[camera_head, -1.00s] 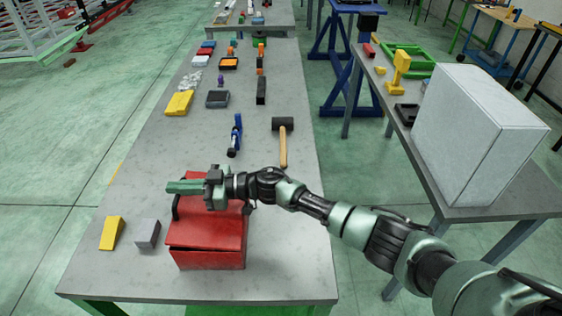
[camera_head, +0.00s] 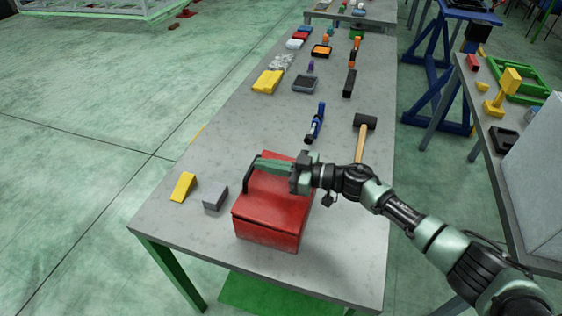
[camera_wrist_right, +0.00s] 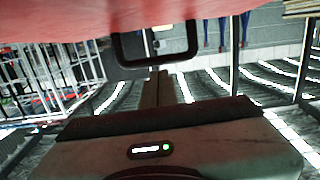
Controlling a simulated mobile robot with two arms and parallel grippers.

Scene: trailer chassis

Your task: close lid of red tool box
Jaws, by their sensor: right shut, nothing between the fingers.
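The red tool box (camera_head: 272,212) stands near the front end of the grey workbench in the head view. Its lid looks down or nearly down, with a dark seam along the front edge; I cannot tell whether it is fully closed. A black handle (camera_head: 249,172) stands at the lid's left side. My right gripper (camera_head: 260,165) is shut and empty, lying across the far part of the lid and pointing left to the handle. In the right wrist view the shut fingers (camera_wrist_right: 156,88) point at the black handle (camera_wrist_right: 117,50), below the red lid surface (camera_wrist_right: 60,25). My left gripper is not in view.
A yellow wedge (camera_head: 183,186) and a grey block (camera_head: 215,199) stand left of the box. A mallet (camera_head: 362,140) and a blue clamp-like tool (camera_head: 317,122) lie beyond it. The workbench (camera_head: 345,250) is clear right of the box.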

